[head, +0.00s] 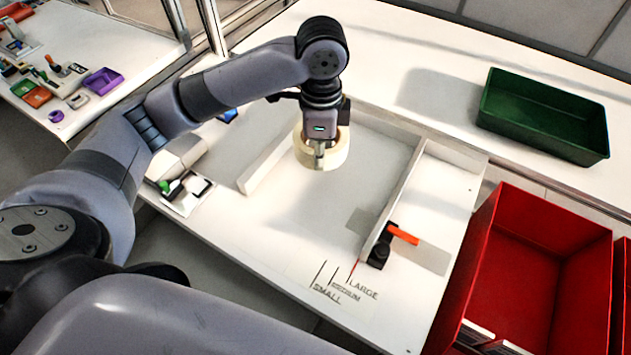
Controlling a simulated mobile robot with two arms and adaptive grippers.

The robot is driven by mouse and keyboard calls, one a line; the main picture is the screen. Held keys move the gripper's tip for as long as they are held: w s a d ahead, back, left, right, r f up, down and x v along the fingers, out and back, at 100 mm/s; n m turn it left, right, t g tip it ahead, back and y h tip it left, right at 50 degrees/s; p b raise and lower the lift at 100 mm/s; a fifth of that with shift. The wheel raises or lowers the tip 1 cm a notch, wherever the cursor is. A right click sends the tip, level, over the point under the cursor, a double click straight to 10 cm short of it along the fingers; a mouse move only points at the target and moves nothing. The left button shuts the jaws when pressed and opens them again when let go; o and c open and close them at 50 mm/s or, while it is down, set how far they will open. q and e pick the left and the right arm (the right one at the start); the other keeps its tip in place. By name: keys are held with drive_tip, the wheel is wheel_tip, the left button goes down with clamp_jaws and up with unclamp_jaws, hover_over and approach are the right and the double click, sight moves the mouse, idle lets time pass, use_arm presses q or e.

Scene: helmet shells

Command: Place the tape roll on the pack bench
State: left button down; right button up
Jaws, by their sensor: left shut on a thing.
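The tape roll (336,158) is a cream-coloured ring in the middle of the head view. My left gripper (319,160) is shut on its near wall and points down. The roll is over the white pack bench (290,226), between two low white rails. Whether the roll touches the bench top or hangs just above it I cannot tell. The gripper hides part of the roll. My right gripper is not in view.
A green bin (545,108) stands on the back surface at right. A red bin (535,265) is at the bench's right. A black tool with an orange handle (402,234) sits by the right rail. Small items lie at the left edge. The bench's middle front is clear.

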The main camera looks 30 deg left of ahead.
use_arm(q)
wheel_tip(320, 180, down, 15)
drive_tip(key=shift+w+r, duration=0.15)
idle(0.4)
drive_tip(key=c, duration=1.5)
unclamp_jaws()
drive_tip(key=shift+c, duration=0.2)
wheel_tip(320, 180, up, 12)
